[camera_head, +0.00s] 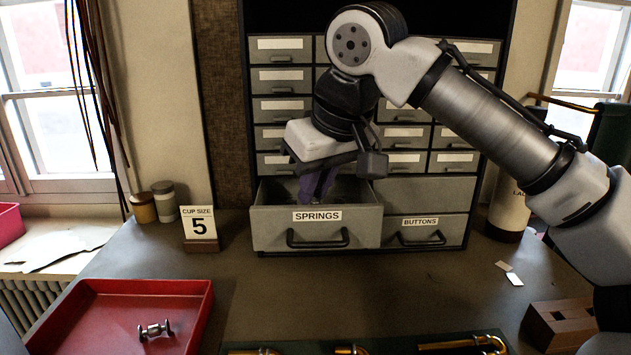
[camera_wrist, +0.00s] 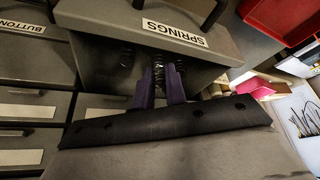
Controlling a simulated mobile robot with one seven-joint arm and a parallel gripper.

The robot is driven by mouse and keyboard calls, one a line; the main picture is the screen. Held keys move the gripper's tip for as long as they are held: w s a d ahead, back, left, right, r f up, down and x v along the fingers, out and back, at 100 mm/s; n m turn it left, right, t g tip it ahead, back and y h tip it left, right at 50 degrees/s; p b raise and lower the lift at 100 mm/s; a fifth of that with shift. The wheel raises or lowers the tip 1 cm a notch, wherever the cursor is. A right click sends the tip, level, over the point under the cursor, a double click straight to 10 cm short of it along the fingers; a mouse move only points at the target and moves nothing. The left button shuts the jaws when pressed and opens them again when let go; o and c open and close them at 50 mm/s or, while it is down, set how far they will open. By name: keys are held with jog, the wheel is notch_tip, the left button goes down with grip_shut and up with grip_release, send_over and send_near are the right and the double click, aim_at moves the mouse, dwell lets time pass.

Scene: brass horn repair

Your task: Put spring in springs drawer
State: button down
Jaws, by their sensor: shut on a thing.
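The springs drawer (camera_head: 270,230), labelled SPRINGS, is pulled open at the lower left of the grey cabinet. Its front also shows in the wrist view (camera_wrist: 215,45). My gripper (camera_head: 317,193) points down over the drawer's opening, its purple fingers partly behind the drawer front. In the wrist view my gripper (camera_wrist: 160,88) is shut on a dark coiled spring (camera_wrist: 158,72), which stands out beyond the fingertips. Whether the held spring touches the drawer floor I cannot tell. In the head view the spring is hidden.
The BUTTONS drawer (camera_head: 425,230) at the right is shut. Several small labelled drawers are above. A red tray (camera_head: 195,310) with a small metal part (camera_head: 155,330) is at the front left. A cup size sign (camera_head: 199,223) stands left of the cabinet.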

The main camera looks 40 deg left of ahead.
jog(key=shift+f, duration=0.45)
jog(key=c, duration=1.4)
grip_release()
jog(key=shift+c, duration=0.2)
jog(key=shift+r, duration=0.3)
jog(key=b+v, duration=0.1)
jog(key=v, duration=1.1)
jog(key=shift+r+b, duration=0.3)
jog(key=shift+r, duration=0.05)
